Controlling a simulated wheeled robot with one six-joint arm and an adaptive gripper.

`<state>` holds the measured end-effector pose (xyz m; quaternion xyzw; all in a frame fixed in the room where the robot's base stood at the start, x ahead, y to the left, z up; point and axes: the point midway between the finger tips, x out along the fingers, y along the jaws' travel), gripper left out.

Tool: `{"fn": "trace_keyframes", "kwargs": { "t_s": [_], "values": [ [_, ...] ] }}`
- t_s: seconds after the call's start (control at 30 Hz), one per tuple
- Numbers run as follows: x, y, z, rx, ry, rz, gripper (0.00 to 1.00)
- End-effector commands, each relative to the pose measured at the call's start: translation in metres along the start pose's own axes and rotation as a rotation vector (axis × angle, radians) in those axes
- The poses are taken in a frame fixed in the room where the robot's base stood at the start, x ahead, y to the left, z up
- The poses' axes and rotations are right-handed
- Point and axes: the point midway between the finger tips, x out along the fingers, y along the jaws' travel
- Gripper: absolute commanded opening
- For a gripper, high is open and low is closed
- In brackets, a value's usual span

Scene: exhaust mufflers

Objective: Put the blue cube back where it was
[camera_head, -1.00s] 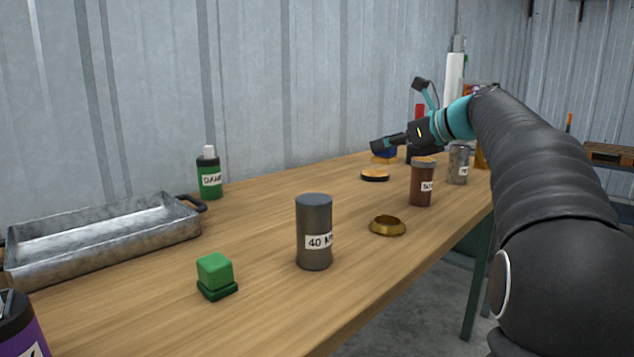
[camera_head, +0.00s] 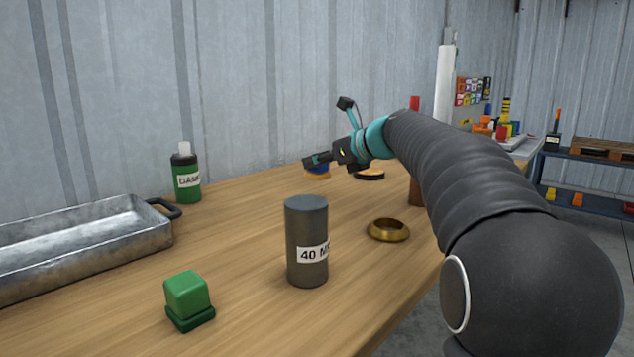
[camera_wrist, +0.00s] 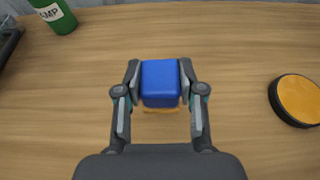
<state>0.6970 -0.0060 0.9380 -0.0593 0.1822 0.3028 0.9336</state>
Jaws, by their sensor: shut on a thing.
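The blue cube (camera_wrist: 160,82) is between the two fingers of my gripper (camera_wrist: 160,88) in the wrist view, and the fingers press on its left and right sides. An orange edge shows just below the cube; I cannot tell whether it is part of the cube or a separate piece. In the head view the blue cube (camera_head: 318,169) is small and partly hidden under my gripper (camera_head: 314,162), near the back of the wooden table. I cannot tell whether it touches the tabletop.
A black disc with an orange top (camera_wrist: 299,99) lies right of my gripper. A green bottle (camera_head: 186,174) stands by the wall, next to a metal tray (camera_head: 85,238). A grey cylinder (camera_head: 307,240), brass ring (camera_head: 388,230) and green cube (camera_head: 186,294) stand nearer.

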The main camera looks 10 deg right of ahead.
Motion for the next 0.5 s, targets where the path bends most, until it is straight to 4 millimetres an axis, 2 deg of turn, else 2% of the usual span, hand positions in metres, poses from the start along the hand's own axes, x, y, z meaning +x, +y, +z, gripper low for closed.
{"fn": "trace_keyframes", "kwargs": {
  "t_s": [0.17,0.4,0.5],
  "values": [
    [0.007,0.003,-0.005,0.000,0.000,-0.001,0.00],
    [0.018,0.003,-0.034,0.002,0.001,0.000,0.00],
    [0.020,0.003,-0.039,0.000,0.000,-0.002,0.00]
  ]
}}
